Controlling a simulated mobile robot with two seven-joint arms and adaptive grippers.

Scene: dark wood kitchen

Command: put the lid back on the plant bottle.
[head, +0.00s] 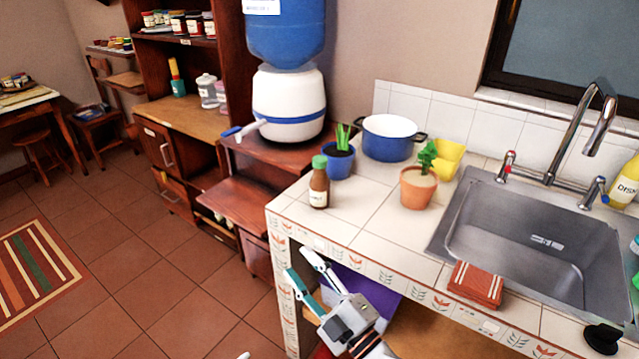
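A small brown bottle (319,188) with a pale label stands upright near the left front corner of the tiled counter. A green lid (319,162) shows at its top; I cannot tell whether it is seated or only resting there. My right gripper (297,262) is in front of the counter's front edge, below and left of the bottle. Its two fingers are apart, with nothing visible between them. A small pale tip (244,355) at the bottom edge may be part of my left gripper; the rest is out of frame.
Behind the bottle are a blue pot with a plant (341,161) and a big blue pot (390,138). To its right stand a terracotta plant pot (417,188) and a yellow container (448,160). The sink (525,240) and a striped cloth (475,284) lie further right. Bare tiles lie between.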

